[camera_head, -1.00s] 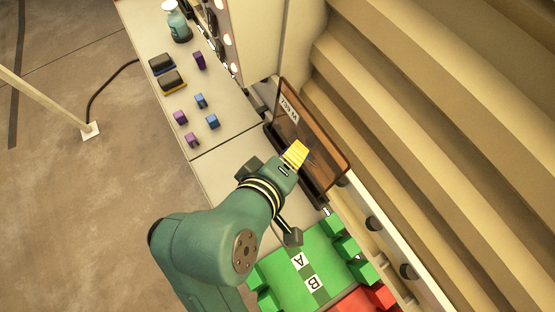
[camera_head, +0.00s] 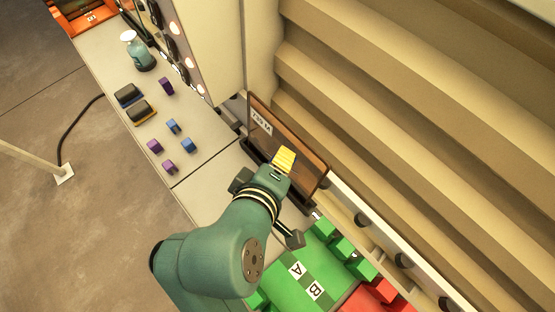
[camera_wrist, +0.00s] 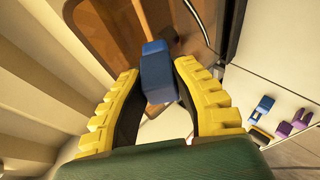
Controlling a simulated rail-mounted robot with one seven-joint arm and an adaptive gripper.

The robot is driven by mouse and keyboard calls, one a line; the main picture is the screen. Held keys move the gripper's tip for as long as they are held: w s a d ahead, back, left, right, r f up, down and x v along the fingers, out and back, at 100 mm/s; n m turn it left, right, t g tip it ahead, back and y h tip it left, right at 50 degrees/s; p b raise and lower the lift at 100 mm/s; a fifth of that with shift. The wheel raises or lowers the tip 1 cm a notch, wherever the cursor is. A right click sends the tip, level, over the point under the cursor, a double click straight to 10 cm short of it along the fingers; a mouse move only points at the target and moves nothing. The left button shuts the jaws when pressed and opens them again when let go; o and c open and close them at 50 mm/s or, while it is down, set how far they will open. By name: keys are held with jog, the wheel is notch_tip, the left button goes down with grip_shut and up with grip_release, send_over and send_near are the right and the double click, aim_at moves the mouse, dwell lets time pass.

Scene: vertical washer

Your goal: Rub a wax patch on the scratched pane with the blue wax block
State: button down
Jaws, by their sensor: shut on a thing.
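My gripper (camera_head: 284,159) has yellow fingers and is in front of the brown tinted pane (camera_head: 265,143). The pane stands upright in a dark frame at the back of the bench and has a pale label (camera_head: 261,122) at its upper left. In the wrist view my gripper (camera_wrist: 157,82) is shut on the blue wax block (camera_wrist: 156,70). The block sticks out past the fingertips towards the pane (camera_wrist: 105,32). An orange-brown strip (camera_wrist: 144,20) lies beyond the block. I cannot tell whether the block touches the pane. My fingers hide the block in the head view.
Blue blocks (camera_head: 188,145), purple blocks (camera_head: 155,146), two dark-topped pads (camera_head: 140,111) and a spray bottle (camera_head: 138,52) stand on the left bench. A green tray (camera_head: 285,278) marked A and B lies right of my arm. A ribbed wall (camera_head: 420,120) rises behind the pane.

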jog(key=shift+w+d, duration=0.3)
jog(key=shift+d, duration=0.05)
jog(key=s+d+p, duration=0.1)
jog(key=s+d, duration=0.1)
jog(key=s, duration=0.1)
jog(key=shift+d, duration=0.3)
jog(key=shift+w+a+p, duration=0.95)
jog(key=shift+w+p, duration=0.1)
jog(key=shift+w, duration=0.15)
jog(key=shift+w+a+f, duration=0.1)
jog(key=shift+w+a, duration=0.2)
jog(key=shift+w, duration=0.1)
